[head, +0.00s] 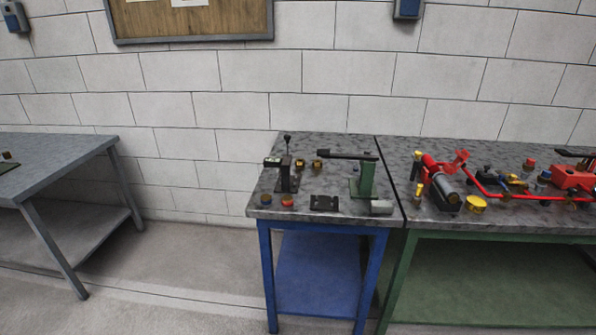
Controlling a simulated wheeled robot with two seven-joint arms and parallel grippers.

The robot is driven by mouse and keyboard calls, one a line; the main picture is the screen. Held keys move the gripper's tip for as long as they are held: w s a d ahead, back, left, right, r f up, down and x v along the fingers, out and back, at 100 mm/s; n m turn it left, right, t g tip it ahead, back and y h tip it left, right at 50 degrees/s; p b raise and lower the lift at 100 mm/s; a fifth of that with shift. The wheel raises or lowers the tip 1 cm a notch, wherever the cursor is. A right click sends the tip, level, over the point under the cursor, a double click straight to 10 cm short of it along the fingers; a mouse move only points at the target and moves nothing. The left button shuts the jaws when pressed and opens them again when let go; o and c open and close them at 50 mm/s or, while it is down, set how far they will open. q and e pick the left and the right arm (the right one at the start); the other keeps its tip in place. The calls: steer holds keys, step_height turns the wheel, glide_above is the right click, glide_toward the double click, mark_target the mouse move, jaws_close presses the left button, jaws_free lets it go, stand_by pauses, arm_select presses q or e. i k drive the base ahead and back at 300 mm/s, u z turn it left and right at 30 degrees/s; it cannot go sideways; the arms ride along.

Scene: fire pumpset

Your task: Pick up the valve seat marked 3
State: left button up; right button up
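No valve seat with a readable 3 shows; any markings are too small to read in the head view. On the blue-legged table (335,214), small brass-coloured parts (317,165) sit behind a dark upright device (288,178). A small blue-topped part (266,199) and an orange-red part (287,201) lie near the front left edge. A black flat block (324,203) lies right of them. I cannot tell which of these, if any, is a valve seat. Neither of my grippers is in view.
A green press-like stand (366,178) and a grey cylinder (381,207) stand at the table's right. The adjoining green-legged table (520,222) holds red piping (482,185) and a yellow part (476,204). A grey table (60,165) stands left. Open floor (190,265) lies between.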

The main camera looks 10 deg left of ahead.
mark_target(318, 164)
steer(key=u, duration=0.6)
steer(key=i, duration=1.1)
steer(key=z, duration=0.6)
